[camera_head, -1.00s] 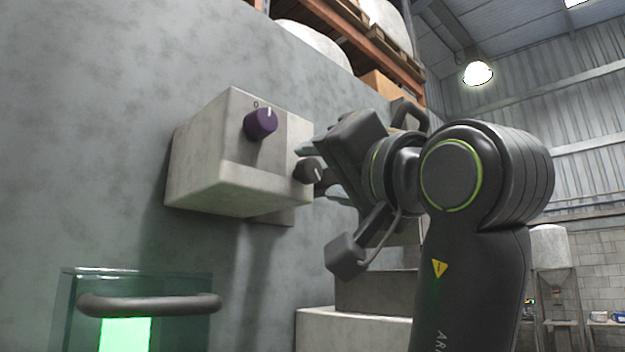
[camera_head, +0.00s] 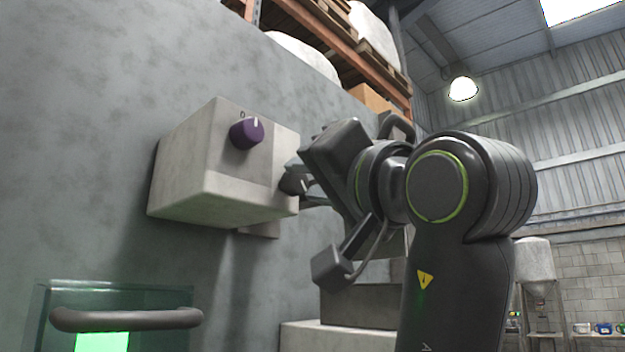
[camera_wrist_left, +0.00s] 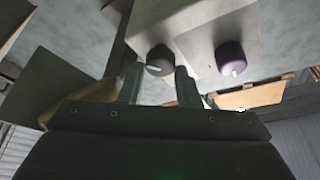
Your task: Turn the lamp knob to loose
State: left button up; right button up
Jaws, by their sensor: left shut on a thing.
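A pale box on the wall carries two knobs. The purple knob (camera_head: 246,134) has a white mark pointing up, near a "0" on the panel; it also shows in the left wrist view (camera_wrist_left: 231,60). The dark grey knob (camera_head: 292,184) is lower and to the right, partly covered by my gripper. In the left wrist view the dark knob (camera_wrist_left: 159,62) sits between my fingers. My left gripper (camera_head: 300,184) is shut on the dark knob; its fingers also show in the left wrist view (camera_wrist_left: 158,85). The frames do not label which knob is the lamp's. My right gripper is not in view.
The pale box (camera_head: 182,180) juts out from the grey wall (camera_head: 80,130). Below left is a dark handle (camera_head: 126,319) over a green-lit panel (camera_head: 102,342). Pale steps (camera_head: 330,338) stand below my arm. Loaded shelving (camera_head: 345,42) is above right.

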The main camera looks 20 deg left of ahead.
pick_arm(q)
jog(key=shift+w+n+g+y+b, duration=0.1)
jog(key=shift+n+g+y+b, duration=0.4)
jog(key=shift+n, duration=1.1)
jog(key=o, duration=1)
jog(key=shift+a+f, duration=0.1)
jog(key=shift+a, duration=0.05)
